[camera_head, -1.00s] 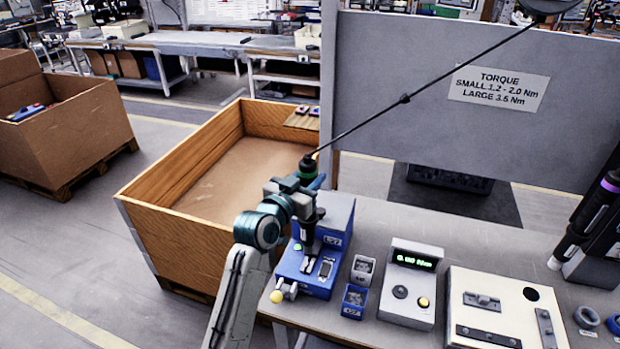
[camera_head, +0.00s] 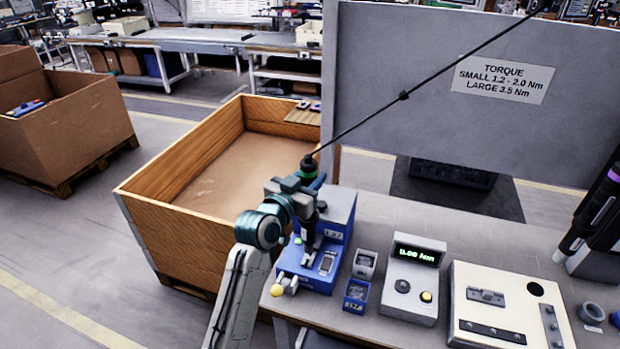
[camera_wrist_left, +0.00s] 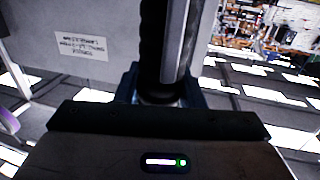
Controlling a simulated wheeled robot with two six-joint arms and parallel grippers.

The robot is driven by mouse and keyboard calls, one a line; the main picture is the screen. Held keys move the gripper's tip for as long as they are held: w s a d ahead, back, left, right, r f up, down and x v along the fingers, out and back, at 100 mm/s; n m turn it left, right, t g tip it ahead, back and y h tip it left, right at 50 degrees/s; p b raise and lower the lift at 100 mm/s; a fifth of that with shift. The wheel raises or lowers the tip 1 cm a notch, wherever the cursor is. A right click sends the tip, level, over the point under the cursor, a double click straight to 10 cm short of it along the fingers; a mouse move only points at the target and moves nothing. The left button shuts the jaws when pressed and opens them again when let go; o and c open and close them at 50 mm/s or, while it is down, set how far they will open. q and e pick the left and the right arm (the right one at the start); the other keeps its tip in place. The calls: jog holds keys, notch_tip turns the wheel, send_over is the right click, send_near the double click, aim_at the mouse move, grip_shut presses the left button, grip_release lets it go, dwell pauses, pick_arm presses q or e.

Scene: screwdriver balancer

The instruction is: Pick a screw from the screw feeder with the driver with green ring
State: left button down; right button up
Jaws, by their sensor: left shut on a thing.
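My left gripper (camera_head: 296,190) is shut on the driver with green ring (camera_head: 308,168), which hangs upright from a cable. In the left wrist view the dark driver body (camera_wrist_left: 163,45) stands in the jaws. The blue screw feeder (camera_head: 318,262) stands at the table's left end. The driver's lower end is over the feeder's front part; whether it touches a screw is too small to tell. My right gripper does not show.
Two small screw bins (camera_head: 357,294) and a torque display unit (camera_head: 413,280) stand right of the feeder. A white fixture plate (camera_head: 510,308) lies further right. A driver with a purple ring (camera_head: 598,212) stands at the right edge. A grey panel (camera_head: 400,110) rises behind.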

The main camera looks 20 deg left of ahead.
pick_arm(q)
jog(key=shift+f, duration=0.1)
jog(key=shift+f+b, duration=0.45)
jog(key=shift+f, duration=0.25)
jog(key=shift+f+b, duration=0.35)
jog(key=shift+f, duration=0.35)
jog(key=shift+f+b, duration=0.35)
jog(key=shift+b, duration=0.15)
dwell(0.8)
jog(key=shift+r, duration=0.1)
